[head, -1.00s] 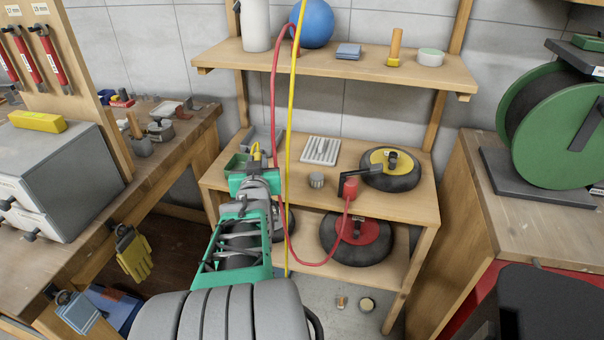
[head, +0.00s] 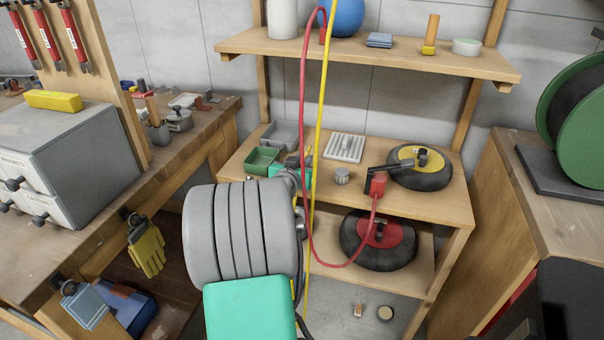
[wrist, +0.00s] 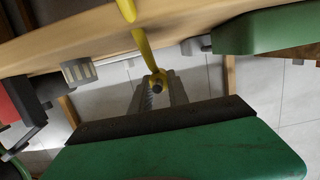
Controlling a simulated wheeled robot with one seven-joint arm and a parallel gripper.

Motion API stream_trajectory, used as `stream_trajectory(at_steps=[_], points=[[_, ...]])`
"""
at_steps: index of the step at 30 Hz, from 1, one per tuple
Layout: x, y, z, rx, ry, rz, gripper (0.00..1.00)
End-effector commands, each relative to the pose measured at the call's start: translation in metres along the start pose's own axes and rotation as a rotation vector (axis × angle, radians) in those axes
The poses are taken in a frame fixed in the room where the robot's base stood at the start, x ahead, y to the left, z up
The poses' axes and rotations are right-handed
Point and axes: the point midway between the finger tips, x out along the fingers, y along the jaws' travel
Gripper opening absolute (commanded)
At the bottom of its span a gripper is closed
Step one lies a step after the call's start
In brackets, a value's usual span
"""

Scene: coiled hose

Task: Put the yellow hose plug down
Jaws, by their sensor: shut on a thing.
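The yellow hose (head: 322,100) hangs as a long, nearly straight line in front of the shelf unit. In the wrist view, the yellow hose (wrist: 140,42) runs down to the yellow hose plug (wrist: 155,79), which sits between my gripper's grey fingers. My gripper (wrist: 157,87) is shut on the plug. In the head view, my gripper (head: 304,168) is mostly hidden behind my arm, near the front left of the middle shelf (head: 430,212). A small yellow bit shows at its tip. I cannot tell whether the plug touches the shelf.
A green tray (head: 262,161), grey tray (head: 281,134), ribbed white rack (head: 345,147) and grey knob (head: 342,176) stand on the middle shelf. A red plug (head: 377,184) in a black holder and a yellow-centred reel (head: 420,166) are right. The red hose (head: 303,120) hangs close by.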

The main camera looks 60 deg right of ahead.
Motion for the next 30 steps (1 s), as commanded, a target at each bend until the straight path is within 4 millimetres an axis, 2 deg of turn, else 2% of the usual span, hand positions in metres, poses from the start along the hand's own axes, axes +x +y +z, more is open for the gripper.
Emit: stream_trajectory(at_steps=[3, 8, 19, 20, 27, 30], points=[[0.007, -0.006, 0.01, 0.0, 0.0, 0.0, 0.0], [0.013, -0.006, 0.036, 0.0, 0.001, 0.001, 0.0], [0.013, -0.006, 0.041, 0.001, 0.002, 0.0, 0.0], [0.013, -0.006, 0.04, 0.001, 0.002, 0.0, 0.22], [0.013, -0.006, 0.039, 0.001, 0.002, 0.0, 0.42], [0.013, -0.006, 0.039, 0.001, 0.002, 0.0, 0.43]])
